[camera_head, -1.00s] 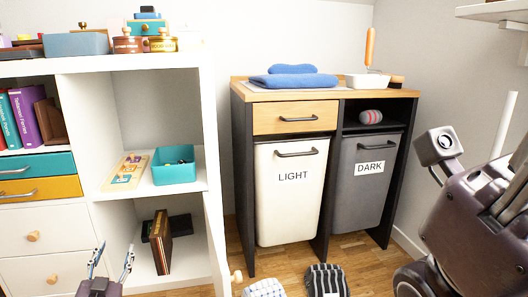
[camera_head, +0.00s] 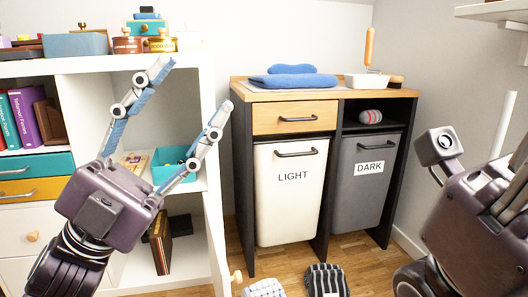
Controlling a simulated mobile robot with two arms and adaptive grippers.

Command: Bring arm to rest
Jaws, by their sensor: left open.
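My left gripper (camera_head: 190,95) is raised at the left of the head view, in front of the white shelf unit. Its two blue-lined fingers are spread wide and point up and to the right, with nothing between them. It hides part of the shelf's open compartments. My right arm stands at the right edge of the view, and its gripper's fingertips cannot be made out. The wooden drawer (camera_head: 296,118) in the laundry cabinet is shut.
The white shelf unit (camera_head: 208,75) stands at left with a teal bin (camera_head: 168,157) inside. The laundry cabinet (camera_head: 243,180) holds a LIGHT bin (camera_head: 290,210) and a DARK bin (camera_head: 365,200).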

